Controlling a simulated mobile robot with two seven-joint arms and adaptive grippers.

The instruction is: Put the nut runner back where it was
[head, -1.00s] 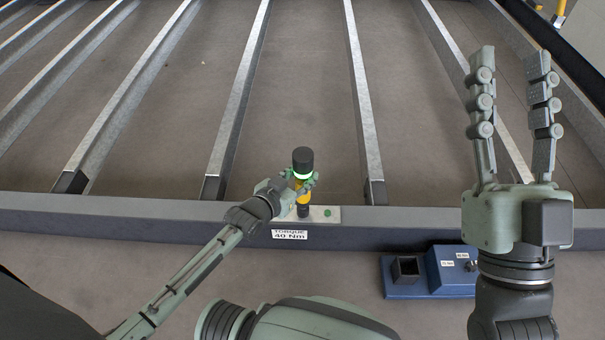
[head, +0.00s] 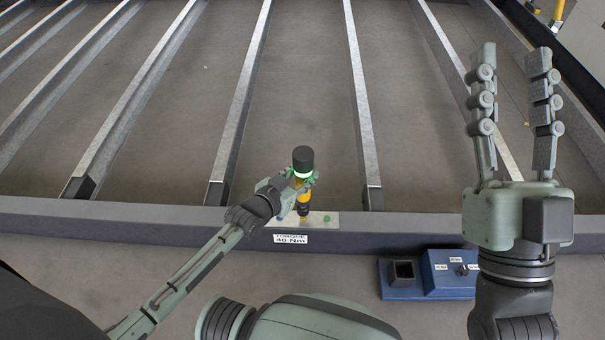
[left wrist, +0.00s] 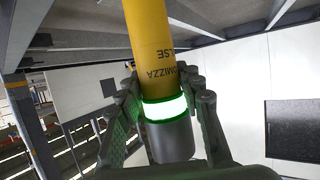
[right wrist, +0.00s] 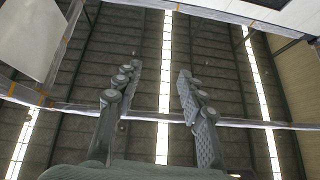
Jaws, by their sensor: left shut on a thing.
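The nut runner (head: 303,160) is an upright yellow tool with a black cap and a lit ring. My left gripper (head: 302,182) is shut around it. In the left wrist view the fingers hug the yellow body (left wrist: 152,45) at the glowing white-green ring. Its black lower end is over or at the light plate on the front beam; I cannot tell if they touch. The blue dock (head: 388,292) with an open square black holder (head: 403,271) stands low, right of centre. My right gripper (head: 511,62) is open and empty, fingers pointing up.
The plate (head: 329,220) has a green dot, above a "TORQUE 40 Nm" label (head: 290,239). The front beam (head: 140,220) crosses the view, with several metal cross rails (head: 240,90) beyond. My right arm stands beside the dock's right end. Floor between beam and dock is clear.

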